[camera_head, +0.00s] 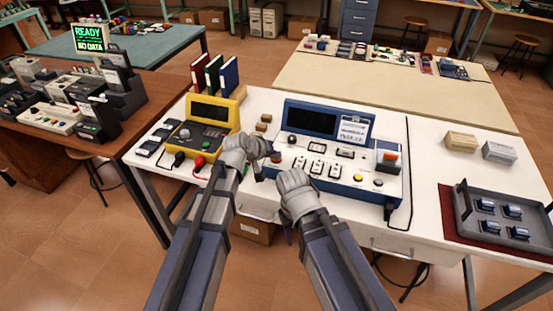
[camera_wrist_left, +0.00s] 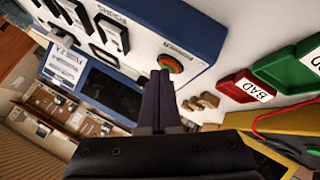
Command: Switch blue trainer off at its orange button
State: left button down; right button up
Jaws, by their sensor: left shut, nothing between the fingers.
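The blue trainer (camera_head: 345,180) stands on the white bench, with a dark screen and a pale control panel. My left gripper (camera_head: 273,158) is shut and empty at the trainer's left end. Its fingertips (camera_wrist_left: 160,74) appear right beside the button and partly overlap it; contact cannot be told. My right gripper (camera_head: 293,174) is in front of the trainer's panel; its fingertips are hidden behind its own body. An orange-topped block (camera_head: 389,156) sits at the trainer's right end.
A yellow trainer (camera_head: 205,122) with leads stands to the left, beside upright binders (camera_head: 214,75). A grey tray (camera_head: 505,215) with blue parts lies at right. The left wrist view shows a red bin marked BAD (camera_wrist_left: 246,87) and a green bin (camera_wrist_left: 300,68).

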aim_at(275, 161)
pick_arm(q)
jog(key=shift+r, duration=0.15)
pick_arm(e)
jog(key=shift+r, duration=0.1)
dwell(0.3)
pick_arm(q)
jog(key=shift+r+p, duration=0.35)
jog(key=shift+p, duration=0.1)
pick_arm(e)
jog(key=shift+r, duration=0.35)
pick_arm(q)
notch_tip(275, 161, up, 6)
jog(key=p, duration=0.6)
pick_arm(e)
notch_tip(275, 161, up, 6)
jog(key=shift+o, duration=0.2)
dwell(1.5)
